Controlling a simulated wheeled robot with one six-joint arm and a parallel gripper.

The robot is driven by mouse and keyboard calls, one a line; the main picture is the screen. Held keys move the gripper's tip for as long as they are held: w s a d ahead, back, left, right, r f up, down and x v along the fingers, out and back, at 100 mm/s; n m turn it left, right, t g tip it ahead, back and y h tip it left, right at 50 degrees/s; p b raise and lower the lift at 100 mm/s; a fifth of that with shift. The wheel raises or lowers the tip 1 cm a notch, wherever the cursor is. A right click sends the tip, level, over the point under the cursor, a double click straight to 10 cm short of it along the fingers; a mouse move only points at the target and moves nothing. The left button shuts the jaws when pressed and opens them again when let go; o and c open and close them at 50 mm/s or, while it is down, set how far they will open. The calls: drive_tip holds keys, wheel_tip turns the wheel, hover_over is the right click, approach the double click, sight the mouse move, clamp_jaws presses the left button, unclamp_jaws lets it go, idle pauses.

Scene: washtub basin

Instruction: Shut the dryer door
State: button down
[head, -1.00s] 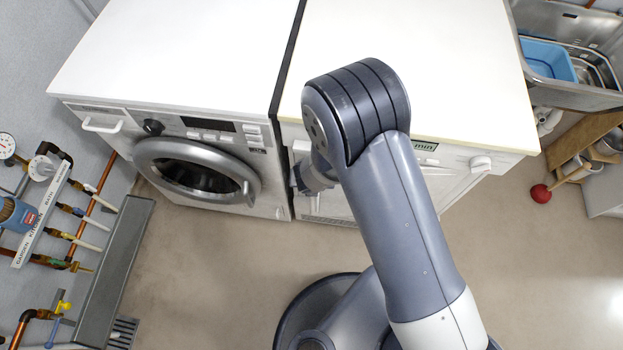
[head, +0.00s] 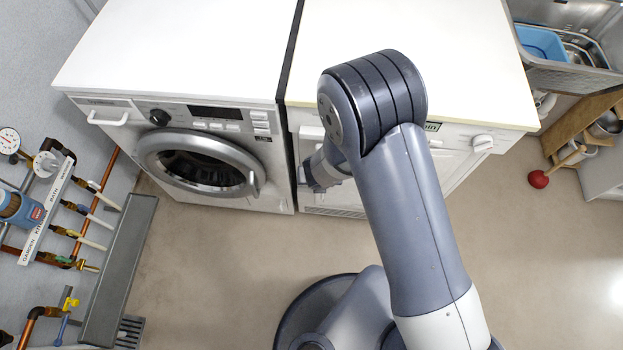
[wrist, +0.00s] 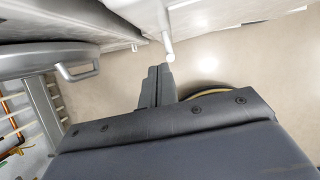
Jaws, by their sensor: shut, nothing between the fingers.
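The dryer is the white right-hand machine; its front (head: 465,150) is partly hidden behind my arm in the head view. I cannot tell there how far its door stands open. My gripper (head: 316,176) is at the left part of the dryer front, low and close to it. In the wrist view my gripper (wrist: 158,72) is shut and empty, its two fingers together. A pale rod-like piece (wrist: 168,48) is just beyond the fingertips, beside a white panel edge; I cannot tell whether they touch.
A washing machine with a round grey door (head: 200,163) stands left of the dryer. Pipes and valves (head: 65,210) line the left wall. A sink with a blue basin (head: 541,43) and a red plunger (head: 539,179) are at the right. The floor in front is clear.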

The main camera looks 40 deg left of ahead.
drive_tip(key=p+v, duration=0.4)
drive_tip(key=v, duration=0.6)
drive_tip(key=s+d+f+t+y+b, duration=0.2)
drive_tip(key=s+d+t+y+b, duration=0.5)
drive_tip(key=b, duration=2.2)
drive_tip(key=w+r+b+x, duration=0.1)
drive_tip(key=r+x, duration=0.1)
drive_tip(key=x, duration=1.4)
drive_tip(key=shift+r+t, duration=0.3)
drive_tip(key=shift+r, duration=0.05)
drive_tip(key=shift+w+a, duration=0.15)
